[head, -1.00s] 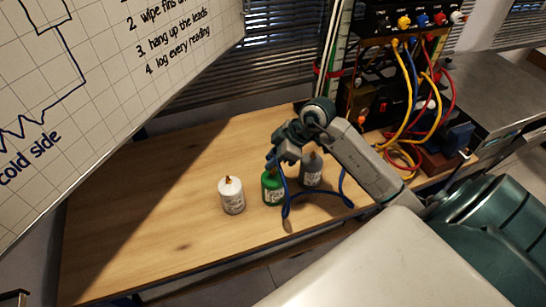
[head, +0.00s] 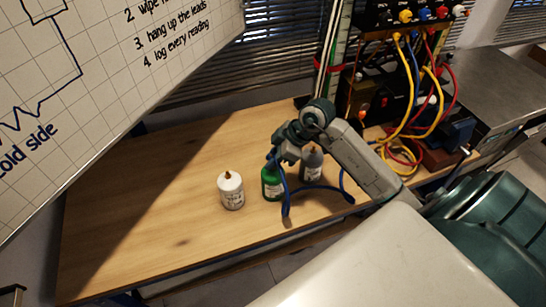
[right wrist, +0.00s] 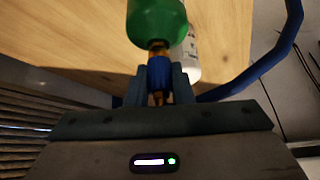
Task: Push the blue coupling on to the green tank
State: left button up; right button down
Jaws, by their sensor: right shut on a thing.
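The green tank (head: 272,185) stands upright on the wooden table, between a white tank (head: 231,191) and a grey tank (head: 312,165). My right gripper (head: 274,163) is right above the green tank. In the right wrist view, the right gripper (right wrist: 160,88) is shut on the blue coupling (right wrist: 159,70). The coupling lines up with the brass nozzle of the green tank (right wrist: 156,20) and meets it; how far it is seated I cannot tell. A blue hose (head: 287,205) loops from the coupling. My left gripper is out of view.
The wooden table (head: 150,220) is clear to the left of the tanks. A rack with coloured plugs and cables (head: 400,90) stands at the back right. A whiteboard (head: 90,60) hangs over the left side. The white tank also shows behind the green one in the right wrist view (right wrist: 190,55).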

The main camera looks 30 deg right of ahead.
jog(key=shift+f, duration=0.2)
dwell(0.4)
jog(key=c, duration=0.9)
grip_release()
jog(key=shift+o, duration=0.2)
